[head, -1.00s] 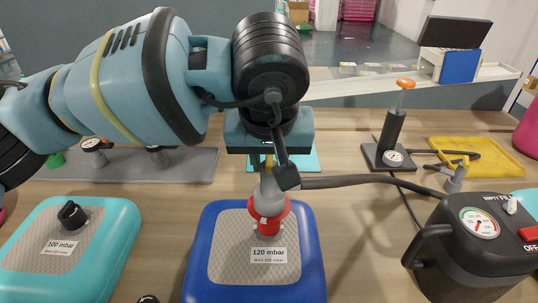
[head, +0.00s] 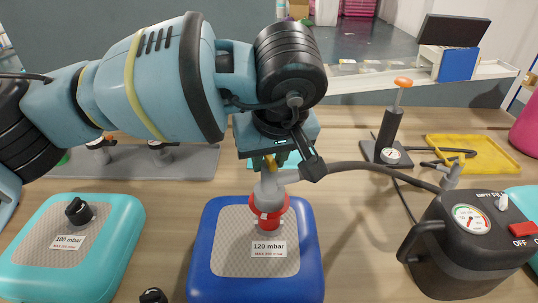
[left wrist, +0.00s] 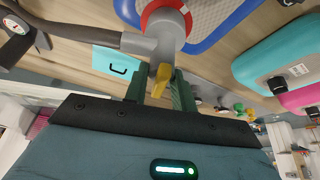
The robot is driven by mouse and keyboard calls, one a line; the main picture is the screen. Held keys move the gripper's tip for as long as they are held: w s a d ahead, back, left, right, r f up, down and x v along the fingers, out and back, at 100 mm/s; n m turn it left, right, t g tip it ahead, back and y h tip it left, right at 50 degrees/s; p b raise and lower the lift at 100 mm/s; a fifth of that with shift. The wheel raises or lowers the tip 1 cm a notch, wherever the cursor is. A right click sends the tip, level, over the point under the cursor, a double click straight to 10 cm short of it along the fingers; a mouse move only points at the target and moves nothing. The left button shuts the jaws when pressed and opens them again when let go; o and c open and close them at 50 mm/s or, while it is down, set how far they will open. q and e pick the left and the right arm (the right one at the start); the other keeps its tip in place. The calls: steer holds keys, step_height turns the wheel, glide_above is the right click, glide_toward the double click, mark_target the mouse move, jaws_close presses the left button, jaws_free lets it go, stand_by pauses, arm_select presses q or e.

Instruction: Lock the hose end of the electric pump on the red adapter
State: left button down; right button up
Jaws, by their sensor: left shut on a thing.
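The red adapter (head: 268,219) stands upright on the blue inflatable track (head: 204,262) labelled 120 mbar. The grey hose end (head: 269,191) sits on top of the red adapter, touching it; whether it is locked cannot be told. The black hose (head: 375,167) runs from it to the right, towards the electric pump (head: 468,242). My left gripper (head: 270,164) is right above the hose end. In the left wrist view its green fingers (left wrist: 161,82) are shut on the yellow part (left wrist: 162,75) of the grey hose end (left wrist: 166,38). My right gripper is not in view.
A teal track (head: 30,240) labelled 100 mbar lies at the left. A hand pump with an orange handle (head: 403,82) stands behind, beside a yellow tray (head: 481,168). A small black knob (head: 153,296) shows at the front edge. Bare wood lies between the tracks.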

arm_select(q)
steer(key=shift+r+n+y+p, duration=0.1)
steer(key=shift+n+y+p, duration=0.65)
steer(key=shift+n, duration=1.05)
steer(key=shift+n+g, duration=0.3)
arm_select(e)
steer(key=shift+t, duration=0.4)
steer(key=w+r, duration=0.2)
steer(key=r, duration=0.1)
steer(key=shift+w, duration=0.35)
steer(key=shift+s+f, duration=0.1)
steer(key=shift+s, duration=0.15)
arm_select(q)
steer(key=shift+n+g+y+p, duration=0.35)
steer(key=shift+n+p, duration=0.2)
steer(key=shift+n, duration=1.45)
steer(key=shift+n+g+y+p, duration=0.25)
steer(key=shift+n+y+p, duration=0.05)
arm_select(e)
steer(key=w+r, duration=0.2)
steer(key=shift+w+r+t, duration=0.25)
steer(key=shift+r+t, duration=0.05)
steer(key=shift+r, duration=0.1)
